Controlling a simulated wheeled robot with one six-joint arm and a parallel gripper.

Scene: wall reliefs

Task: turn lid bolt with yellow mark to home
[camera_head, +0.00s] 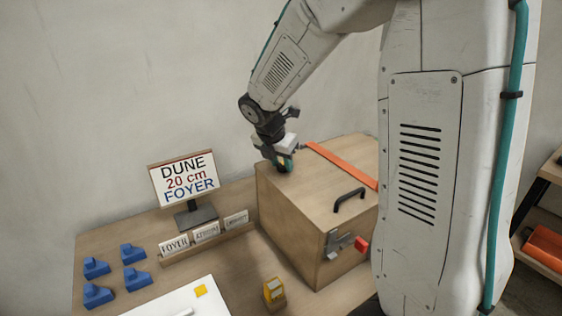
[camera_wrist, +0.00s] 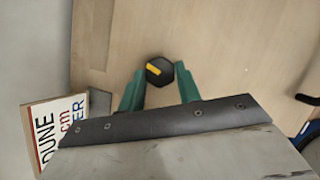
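A black hexagonal bolt (camera_wrist: 160,71) with a yellow bar mark sits on the light wooden lid (camera_wrist: 225,50) in the wrist view. The yellow bar runs slantwise, from upper left to lower right. My gripper (camera_wrist: 160,76) has its two teal fingers on either side of the bolt, with narrow gaps showing beside it. I cannot tell how far the tips are above the lid. In the head view my gripper (camera_head: 285,164) points down at the far left corner of the wooden box (camera_head: 300,215) and hides the bolt there.
The box top bears an orange strip (camera_head: 342,164) and a black handle (camera_head: 349,198); a metal latch with a red tab (camera_head: 361,244) is on its front. A sign (camera_head: 184,180) stands left of the box. Several blue pieces (camera_head: 134,278) and a yellow block (camera_head: 273,288) lie on the table.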

